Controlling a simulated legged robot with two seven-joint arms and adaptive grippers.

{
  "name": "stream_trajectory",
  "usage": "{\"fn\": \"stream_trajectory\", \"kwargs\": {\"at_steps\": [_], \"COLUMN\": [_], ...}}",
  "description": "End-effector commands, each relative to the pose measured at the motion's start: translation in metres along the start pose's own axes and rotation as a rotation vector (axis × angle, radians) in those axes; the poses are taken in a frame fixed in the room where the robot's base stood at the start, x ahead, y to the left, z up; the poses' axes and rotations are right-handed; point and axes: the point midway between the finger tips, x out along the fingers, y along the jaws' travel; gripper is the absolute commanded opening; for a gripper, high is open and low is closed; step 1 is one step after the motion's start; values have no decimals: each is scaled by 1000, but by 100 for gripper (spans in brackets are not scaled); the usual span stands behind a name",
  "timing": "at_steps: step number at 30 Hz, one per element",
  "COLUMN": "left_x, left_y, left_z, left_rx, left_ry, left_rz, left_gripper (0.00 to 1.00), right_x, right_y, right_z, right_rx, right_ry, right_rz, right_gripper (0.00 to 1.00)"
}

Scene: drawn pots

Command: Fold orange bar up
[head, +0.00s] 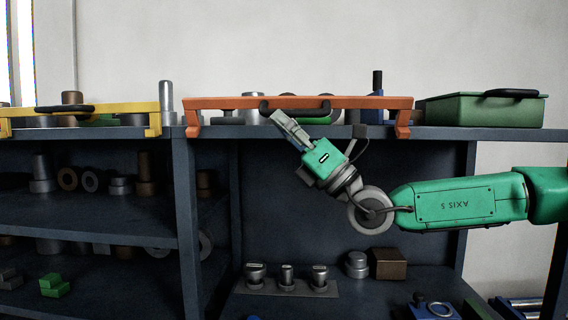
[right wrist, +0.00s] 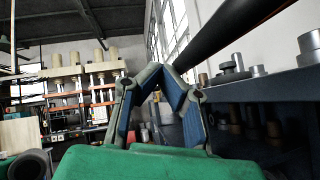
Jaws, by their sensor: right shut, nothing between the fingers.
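The orange bar (head: 360,102) runs level along the front edge of the shelf top, with a bent end at each side resting at the edge. A dark curved handle (head: 322,112) sits at its middle. My right gripper (head: 277,117) points up and left, its tips overlapping the left part of the handle in the head view; contact cannot be told. In the right wrist view my right gripper (right wrist: 157,72) has its fingers together and empty. A dark bar (right wrist: 245,32) crosses the upper right there. My left gripper is not in view.
A yellow bar (head: 120,108) with a dark handle is at the left. A green bin (head: 485,110) stands right of the orange bar. Metal parts stand behind the bar. The lower shelves hold knobs (head: 287,277), a brown block (head: 389,264) and other parts.

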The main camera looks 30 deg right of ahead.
Motion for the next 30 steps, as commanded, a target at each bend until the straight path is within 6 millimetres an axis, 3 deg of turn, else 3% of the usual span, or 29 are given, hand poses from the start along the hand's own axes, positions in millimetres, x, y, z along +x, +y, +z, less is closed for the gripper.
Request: {"fn": "stream_trajectory", "kwargs": {"at_steps": [12,30], "left_x": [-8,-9], "left_y": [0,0], "left_z": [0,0], "left_rx": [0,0], "left_ry": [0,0], "left_rz": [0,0], "left_gripper": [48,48], "right_x": [19,27], "right_y": [-5,-9], "right_z": [20,28], "right_rx": [-2,-2], "right_ry": [-3,0], "right_rz": [-5,-4], "right_gripper": [0,0]}}
